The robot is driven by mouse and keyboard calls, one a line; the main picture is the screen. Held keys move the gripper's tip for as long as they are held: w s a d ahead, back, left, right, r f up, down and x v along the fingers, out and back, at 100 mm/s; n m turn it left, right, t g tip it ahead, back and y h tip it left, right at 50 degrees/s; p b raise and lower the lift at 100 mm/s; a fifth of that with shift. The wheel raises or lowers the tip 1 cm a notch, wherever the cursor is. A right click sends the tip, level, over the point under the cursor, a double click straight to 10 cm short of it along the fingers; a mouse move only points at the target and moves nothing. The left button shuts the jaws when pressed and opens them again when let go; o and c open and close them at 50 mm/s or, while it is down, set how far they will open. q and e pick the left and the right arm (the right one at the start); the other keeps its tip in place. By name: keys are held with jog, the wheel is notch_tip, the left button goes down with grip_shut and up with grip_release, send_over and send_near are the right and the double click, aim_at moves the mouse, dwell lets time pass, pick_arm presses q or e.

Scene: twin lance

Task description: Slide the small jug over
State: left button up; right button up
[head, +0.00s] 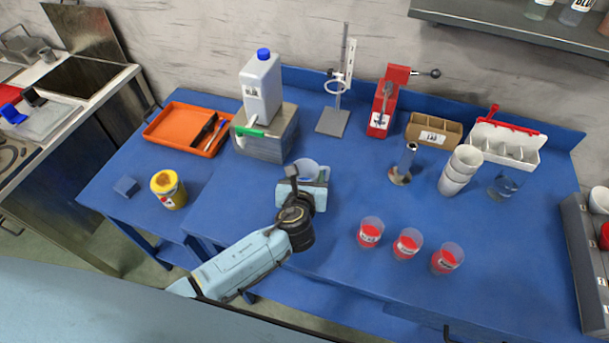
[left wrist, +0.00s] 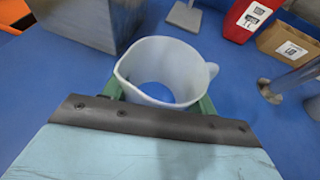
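The small jug (head: 306,168) is white and translucent and stands upright on the blue table, in front of the grey metal block. In the left wrist view the jug (left wrist: 165,72) shows from above, with its spout to the left, its handle to the right and blue inside at the bottom. My left gripper (head: 305,183) is at the jug, with its green fingers (left wrist: 207,105) spread on either side of it. The housing hides the lower jug, so I cannot tell whether the fingers press on it. My right gripper is not in view.
A jerrycan (head: 262,88) stands on the metal block (head: 268,140) behind the jug. Three red-filled cups (head: 408,243) stand right of my left gripper. A metal cylinder (head: 402,168) and stacked white cups (head: 457,172) stand farther right. The table between jug and cylinder is clear.

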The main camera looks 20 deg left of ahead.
pick_arm(q)
jog(key=o, duration=0.4)
jog(key=shift+o, duration=0.2)
jog(key=p+v, duration=0.1)
jog(key=v, duration=1.2)
jog(key=shift+s+p, duration=0.2)
jog(key=shift+p, duration=0.2)
